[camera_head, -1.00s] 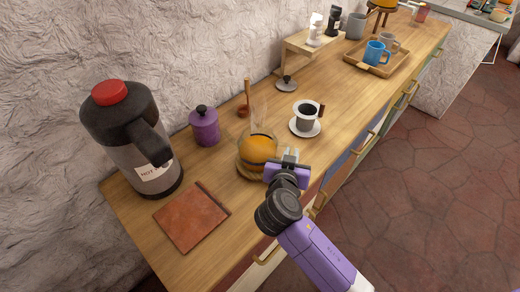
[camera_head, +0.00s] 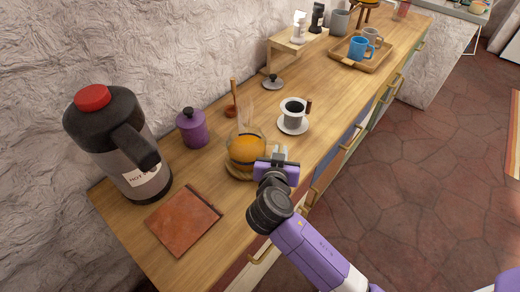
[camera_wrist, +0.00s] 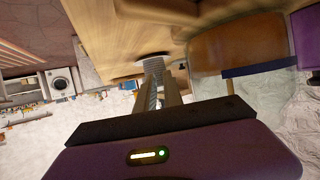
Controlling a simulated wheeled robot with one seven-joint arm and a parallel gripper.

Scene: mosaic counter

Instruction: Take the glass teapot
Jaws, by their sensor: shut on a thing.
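The glass teapot (camera_head: 246,150) holds amber liquid and has a dark band. It stands at or just over a round woven trivet (camera_head: 236,174) on the wooden counter; I cannot tell whether there is a gap. My gripper (camera_head: 279,155) is at the teapot's right side, shut on it. In the wrist view the fingers (camera_wrist: 161,88) are close together, and the teapot's amber body (camera_wrist: 218,52) fills the area to their right. The part of the teapot between the fingers is hard to make out.
A large red-topped flask (camera_head: 118,140), a purple canister (camera_head: 192,130) and a brown tile (camera_head: 182,222) are left of the teapot. A cup on a saucer (camera_head: 293,118) is behind and right. A tray with mugs (camera_head: 360,55) lies farther back. The wall closes the left side.

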